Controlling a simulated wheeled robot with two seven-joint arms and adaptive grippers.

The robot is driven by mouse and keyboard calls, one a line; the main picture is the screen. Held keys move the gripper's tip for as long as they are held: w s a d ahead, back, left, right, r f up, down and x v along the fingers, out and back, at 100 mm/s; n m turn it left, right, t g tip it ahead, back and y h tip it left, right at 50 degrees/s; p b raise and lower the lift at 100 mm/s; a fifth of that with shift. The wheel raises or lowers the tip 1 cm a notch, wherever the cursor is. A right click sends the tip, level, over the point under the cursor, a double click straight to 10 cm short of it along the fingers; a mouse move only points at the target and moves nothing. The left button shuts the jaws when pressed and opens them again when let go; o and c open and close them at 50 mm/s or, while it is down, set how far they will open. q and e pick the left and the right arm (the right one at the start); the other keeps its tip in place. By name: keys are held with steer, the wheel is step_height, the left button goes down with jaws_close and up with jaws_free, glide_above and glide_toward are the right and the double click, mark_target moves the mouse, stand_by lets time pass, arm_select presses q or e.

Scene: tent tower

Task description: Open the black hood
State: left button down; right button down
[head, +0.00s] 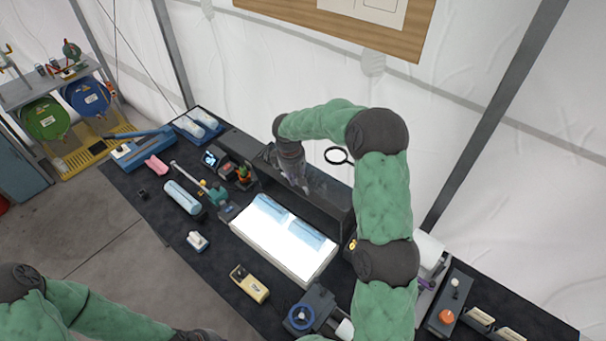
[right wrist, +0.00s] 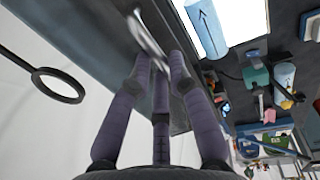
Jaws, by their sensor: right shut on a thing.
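The black hood (head: 338,208) is a long dark housing behind the bright white light panel (head: 283,240) on the table. In the right wrist view the hood is the dark slanted surface (right wrist: 85,30) across the upper left. My right gripper (head: 302,186) reaches down onto the hood's middle. In the right wrist view its fingers (right wrist: 160,62) close around a shiny metal handle (right wrist: 148,32) at the hood. The fingers hide part of the handle. My left arm enters at the lower left, and its gripper is out of the picture.
A black ring on a stem (head: 338,156) stands behind the hood, close to my right arm. Blue rolls (head: 182,197), a yellow device (head: 250,284) and a blue-wheeled tool (head: 301,317) lie on the dark table around the light panel. The white tent wall is behind.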

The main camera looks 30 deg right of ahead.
steer(key=shift+s+a, duration=0.1)
steer(key=shift+a, duration=0.3)
steer(key=shift+d, duration=0.1)
steer(key=c, duration=1.2)
jaws_free()
steer(key=shift+o, duration=0.2)
step_height(320, 180, up, 12)
steer(key=a, duration=0.1)
steer(key=shift+s+a, duration=0.25)
